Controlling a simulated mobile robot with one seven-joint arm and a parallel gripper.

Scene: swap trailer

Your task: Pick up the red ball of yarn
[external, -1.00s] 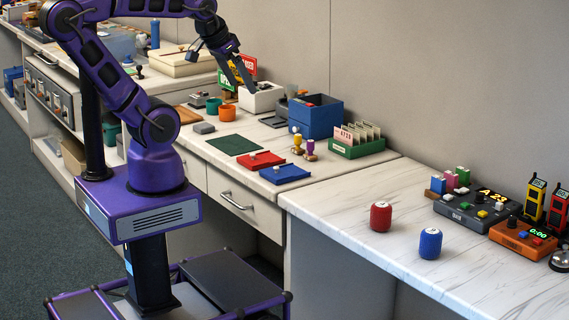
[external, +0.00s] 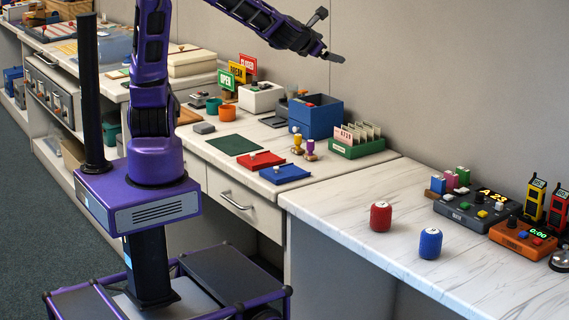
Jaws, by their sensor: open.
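A red, rounded, barrel-shaped item (external: 380,217) with a pale top stands on the white marbled counter (external: 336,200), near its left end. It is the red thing that best fits the ball of yarn, though its texture is too small to tell. A similar blue item (external: 430,243) stands to its right and nearer the front edge, apart from it. My gripper (external: 338,58) is raised high in front of the wall, up and to the left of the red item and well away from it. It is open, with nothing visible in it.
A grey button box (external: 475,210) and an orange timer box (external: 522,238) stand right of the two items. The marbled counter's front is clear.

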